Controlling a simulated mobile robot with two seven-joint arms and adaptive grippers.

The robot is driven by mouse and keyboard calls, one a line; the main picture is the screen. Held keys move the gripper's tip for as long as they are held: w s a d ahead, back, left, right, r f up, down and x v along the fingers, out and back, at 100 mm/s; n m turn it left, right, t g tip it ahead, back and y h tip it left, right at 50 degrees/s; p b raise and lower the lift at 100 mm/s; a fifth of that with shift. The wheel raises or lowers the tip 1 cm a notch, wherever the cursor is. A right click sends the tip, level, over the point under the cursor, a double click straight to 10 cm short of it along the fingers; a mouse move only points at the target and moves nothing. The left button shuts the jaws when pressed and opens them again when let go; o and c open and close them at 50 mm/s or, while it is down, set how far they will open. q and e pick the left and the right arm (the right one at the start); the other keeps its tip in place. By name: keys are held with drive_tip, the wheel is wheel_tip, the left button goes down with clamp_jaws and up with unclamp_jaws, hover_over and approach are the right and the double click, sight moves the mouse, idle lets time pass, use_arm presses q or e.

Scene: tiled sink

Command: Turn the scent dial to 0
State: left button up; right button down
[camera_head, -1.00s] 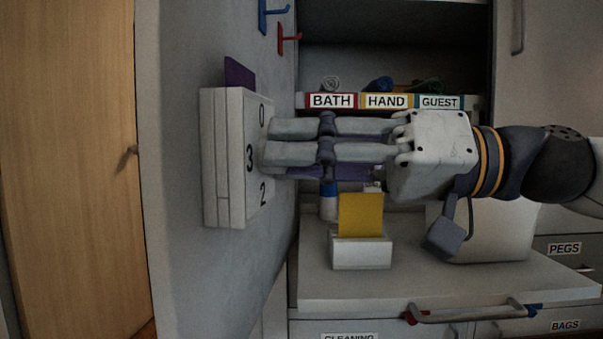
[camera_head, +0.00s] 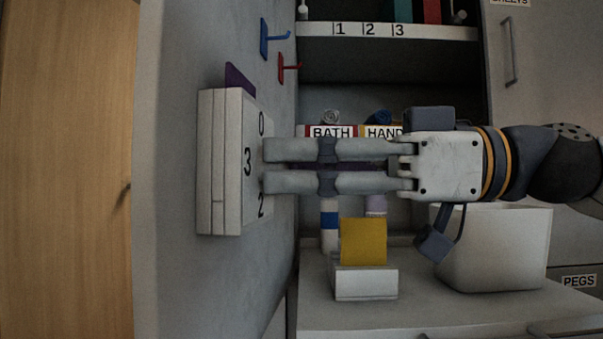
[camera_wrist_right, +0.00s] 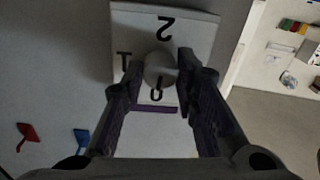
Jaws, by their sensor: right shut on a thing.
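The scent dial is a pale box (camera_head: 219,165) on the grey wall panel at left in the head view, with 0, 3 and 2 on its face. Its plate (camera_wrist_right: 195,25) also shows in the right wrist view, with a 2, a 1 and a 0 seen upside down. A round grey knob (camera_wrist_right: 159,68) stands at its middle. My right gripper (camera_head: 268,166) reaches in from the right and is shut on the knob; its fingers (camera_wrist_right: 161,73) lie on both sides of it. The knob's setting is not readable. My left gripper is not in view.
A purple piece (camera_head: 239,79) sticks up behind the dial box. Blue (camera_head: 266,38) and red (camera_head: 283,68) hooks are on the panel above. A yellow block (camera_head: 363,242) in a white holder (camera_head: 366,284) and a white bin (camera_head: 494,252) stand on the counter below my arm.

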drive_tip(key=shift+n, duration=0.3)
idle(0.4)
drive_tip(key=c, duration=1.2)
unclamp_jaws()
drive_tip(key=shift+c, duration=0.2)
drive_tip(key=shift+d, duration=0.1)
drive_tip(key=s+d, duration=0.1)
drive_tip(key=d, duration=1)
drive_tip(key=shift+s+d, duration=0.2)
drive_tip(key=shift+d, duration=0.2)
